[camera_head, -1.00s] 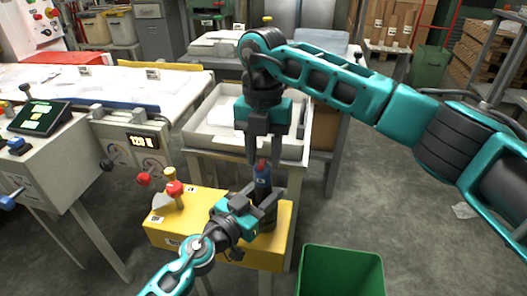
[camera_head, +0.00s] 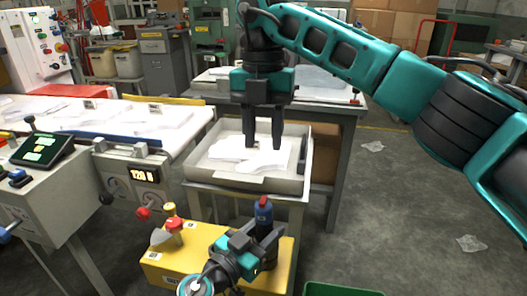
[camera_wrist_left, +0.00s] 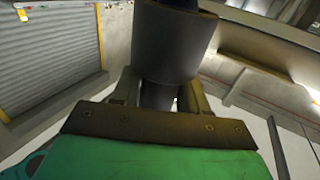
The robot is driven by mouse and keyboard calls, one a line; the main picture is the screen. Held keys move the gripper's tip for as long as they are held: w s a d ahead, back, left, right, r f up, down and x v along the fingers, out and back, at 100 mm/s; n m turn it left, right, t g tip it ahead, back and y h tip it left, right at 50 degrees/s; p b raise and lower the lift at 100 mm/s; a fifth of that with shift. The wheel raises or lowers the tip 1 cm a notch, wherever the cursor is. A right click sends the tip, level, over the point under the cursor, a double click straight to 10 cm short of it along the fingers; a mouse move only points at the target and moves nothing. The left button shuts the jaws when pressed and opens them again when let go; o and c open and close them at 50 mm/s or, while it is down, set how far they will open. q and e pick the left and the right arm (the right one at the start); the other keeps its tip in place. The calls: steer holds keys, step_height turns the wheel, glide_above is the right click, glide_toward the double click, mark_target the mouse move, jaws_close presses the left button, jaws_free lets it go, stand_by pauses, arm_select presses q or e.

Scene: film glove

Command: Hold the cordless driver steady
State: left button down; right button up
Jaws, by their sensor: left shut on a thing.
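The cordless driver (camera_head: 263,213) stands upright at the yellow bench, a dark cylinder with a blue top and a small red tip. My left gripper (camera_head: 265,243) is shut around its lower part. In the left wrist view the driver is a thick dark grey cylinder (camera_wrist_left: 172,45) between the fingers (camera_wrist_left: 160,92), and its top is cut off. My right gripper (camera_head: 264,135) points down with its fingers apart and nothing seen between them. It is above the white tray (camera_head: 250,184), behind the driver and apart from it.
White glove-like sheets (camera_head: 245,155) lie in the tray. The yellow bench (camera_head: 165,270) carries a red knob (camera_head: 173,225) beside the driver. A long work table (camera_head: 80,125) and a control console (camera_head: 40,200) stand at left. A green bin (camera_head: 340,290) is at the bottom edge.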

stand_by(0.4)
arm_select(q)
steer(key=c, duration=0.5)
jaws_free()
steer(key=shift+s, duration=0.1)
